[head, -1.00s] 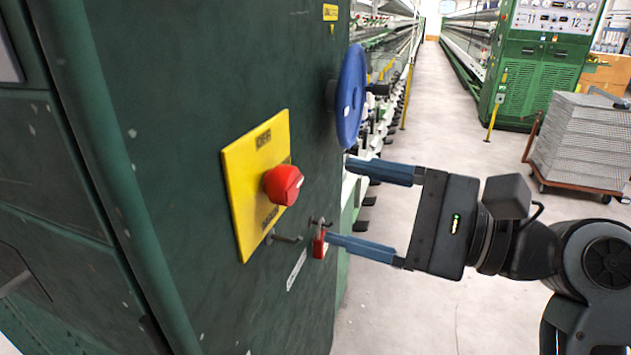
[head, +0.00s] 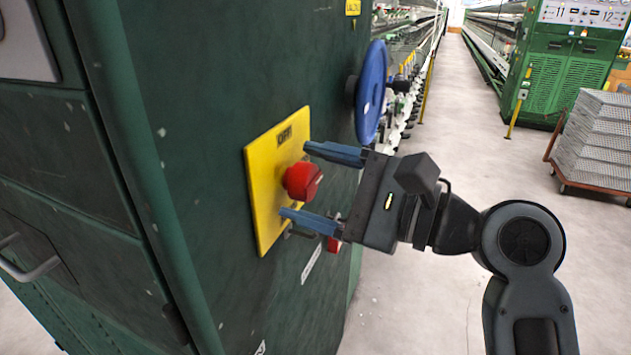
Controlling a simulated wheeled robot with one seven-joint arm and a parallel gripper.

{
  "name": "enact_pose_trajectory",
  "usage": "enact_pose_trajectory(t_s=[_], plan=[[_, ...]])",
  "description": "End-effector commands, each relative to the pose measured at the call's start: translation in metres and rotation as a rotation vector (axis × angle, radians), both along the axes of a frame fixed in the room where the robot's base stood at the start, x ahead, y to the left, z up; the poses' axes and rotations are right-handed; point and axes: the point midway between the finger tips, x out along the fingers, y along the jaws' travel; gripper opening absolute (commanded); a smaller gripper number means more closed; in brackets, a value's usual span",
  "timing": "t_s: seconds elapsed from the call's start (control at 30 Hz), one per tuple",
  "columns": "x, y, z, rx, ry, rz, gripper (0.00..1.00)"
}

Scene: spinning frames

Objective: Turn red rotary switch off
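The red rotary switch (head: 302,181) is a round knob with a pale mark on its face, mounted on a yellow plate (head: 262,205) on the side of the green machine. The word OFF shows at the top of the plate; the lower label is hidden. My gripper (head: 292,181) is open, with one blue finger above the knob and one below it. The fingertips reach over the plate's right part. I cannot tell whether either finger touches the plate; gaps show between the fingers and the knob.
A blue handwheel (head: 371,92) sticks out from the green machine (head: 200,150) above my gripper. A red padlock (head: 334,244) hangs below the plate, partly behind my lower finger. A cart of stacked grey trays (head: 598,140) stands at the right. The aisle floor (head: 450,130) is clear.

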Motion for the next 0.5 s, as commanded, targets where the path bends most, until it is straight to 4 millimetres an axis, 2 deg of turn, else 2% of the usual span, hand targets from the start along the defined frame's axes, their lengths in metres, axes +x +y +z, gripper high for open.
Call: enact_pose_trajectory(t_s=[0.07, 0.5], plan=[[-0.0001, -0.0001, -0.0001, 0.000, 0.000, 0.000, 0.67], [-0.0003, -0.0002, 0.0000, 0.000, 0.000, 0.000, 0.25]])
